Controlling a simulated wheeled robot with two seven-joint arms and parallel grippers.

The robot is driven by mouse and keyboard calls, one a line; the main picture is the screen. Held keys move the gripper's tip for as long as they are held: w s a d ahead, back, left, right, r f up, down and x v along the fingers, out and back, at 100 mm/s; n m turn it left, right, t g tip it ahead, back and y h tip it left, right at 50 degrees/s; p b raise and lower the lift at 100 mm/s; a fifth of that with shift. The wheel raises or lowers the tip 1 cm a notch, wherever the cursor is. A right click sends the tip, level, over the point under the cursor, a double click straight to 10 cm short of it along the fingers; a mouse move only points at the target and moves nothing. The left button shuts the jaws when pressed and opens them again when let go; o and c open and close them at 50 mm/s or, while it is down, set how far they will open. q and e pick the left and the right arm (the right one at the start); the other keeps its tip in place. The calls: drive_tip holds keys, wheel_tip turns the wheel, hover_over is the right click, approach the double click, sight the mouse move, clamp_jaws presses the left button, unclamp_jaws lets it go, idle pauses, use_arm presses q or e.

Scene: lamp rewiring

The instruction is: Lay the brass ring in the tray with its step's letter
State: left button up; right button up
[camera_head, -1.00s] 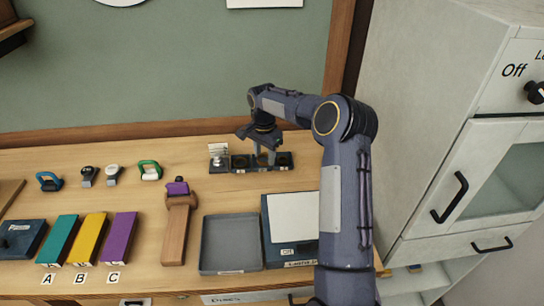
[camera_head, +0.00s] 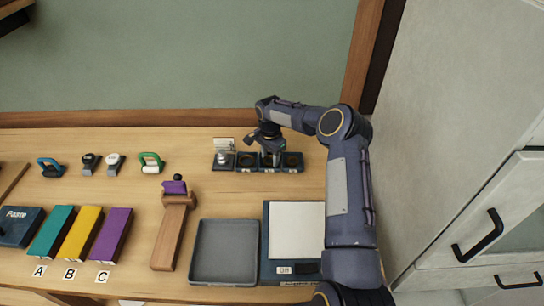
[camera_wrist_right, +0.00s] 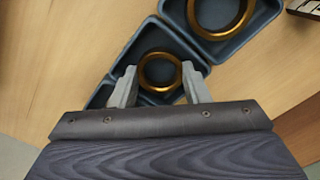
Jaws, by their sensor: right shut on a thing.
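My right gripper (camera_head: 270,158) is at the row of small dark trays at the back of the bench. In the right wrist view its two fingers (camera_wrist_right: 161,87) stand on either side of a brass ring (camera_wrist_right: 160,54) and are shut on it. The ring lies flat, in or just above one blue-grey compartment (camera_wrist_right: 185,50); I cannot tell if it is lifted. A larger brass ring (camera_wrist_right: 190,12) sits in the neighbouring compartment. Teal A (camera_head: 50,232), yellow B (camera_head: 80,234) and purple C (camera_head: 111,236) blocks stand at front left, with letter cards before them. My left gripper is not in view.
An empty grey tray (camera_head: 225,222) and a dark blue box with a white sheet (camera_head: 296,230) lie at the front. A wooden stand (camera_head: 172,235) with a purple piece is left of the tray. Several small clips line the back left. A pale cabinet (camera_head: 460,100) bounds the right.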

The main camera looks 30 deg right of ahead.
drive_tip(key=shift+s, duration=0.1)
drive_tip(key=shift+r, duration=0.1)
drive_tip(key=shift+a, duration=0.15)
drive_tip(key=shift+f, duration=0.25)
drive_tip(key=o, duration=0.7)
drive_tip(key=shift+r, duration=0.1)
drive_tip(key=shift+o, duration=0.2)
